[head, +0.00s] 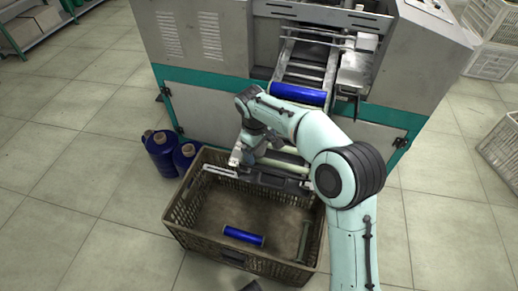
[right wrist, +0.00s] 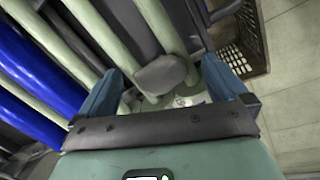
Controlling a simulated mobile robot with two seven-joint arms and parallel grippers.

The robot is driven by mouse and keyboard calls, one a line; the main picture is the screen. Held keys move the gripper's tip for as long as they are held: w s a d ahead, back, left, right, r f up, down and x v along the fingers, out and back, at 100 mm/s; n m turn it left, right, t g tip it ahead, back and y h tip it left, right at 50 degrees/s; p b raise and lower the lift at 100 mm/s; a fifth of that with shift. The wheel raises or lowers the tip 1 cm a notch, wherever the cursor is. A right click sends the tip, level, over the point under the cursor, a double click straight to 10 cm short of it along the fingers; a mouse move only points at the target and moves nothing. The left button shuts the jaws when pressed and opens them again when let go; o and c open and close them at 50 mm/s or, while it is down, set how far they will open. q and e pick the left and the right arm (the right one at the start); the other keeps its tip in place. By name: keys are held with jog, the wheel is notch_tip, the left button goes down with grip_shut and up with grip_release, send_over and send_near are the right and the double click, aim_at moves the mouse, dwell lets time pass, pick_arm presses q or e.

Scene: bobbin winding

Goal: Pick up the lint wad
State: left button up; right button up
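A grey, rounded lump that looks like the lint wad (right wrist: 160,75) lies against pale green tubes in the right wrist view. My right gripper (right wrist: 163,68) is open around it, one blue finger on each side, with gaps visible between the lump and both fingers. In the head view my right gripper (head: 250,153) is low at the machine's front, by the crate's far edge. I cannot clearly pick out the wad there, as my arm covers much of that spot. My left gripper is not in view.
A brown crate (head: 178,222) holds a blue bobbin (head: 243,236) and a bare tube (head: 303,241). Another blue bobbin (head: 300,93) lies on the chute of the grey machine (head: 212,52). Blue spools (head: 161,152) stand left of the crate. The floor at left is clear.

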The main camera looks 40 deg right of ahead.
jog(key=c, duration=1.1)
jog(key=shift+o, duration=0.2)
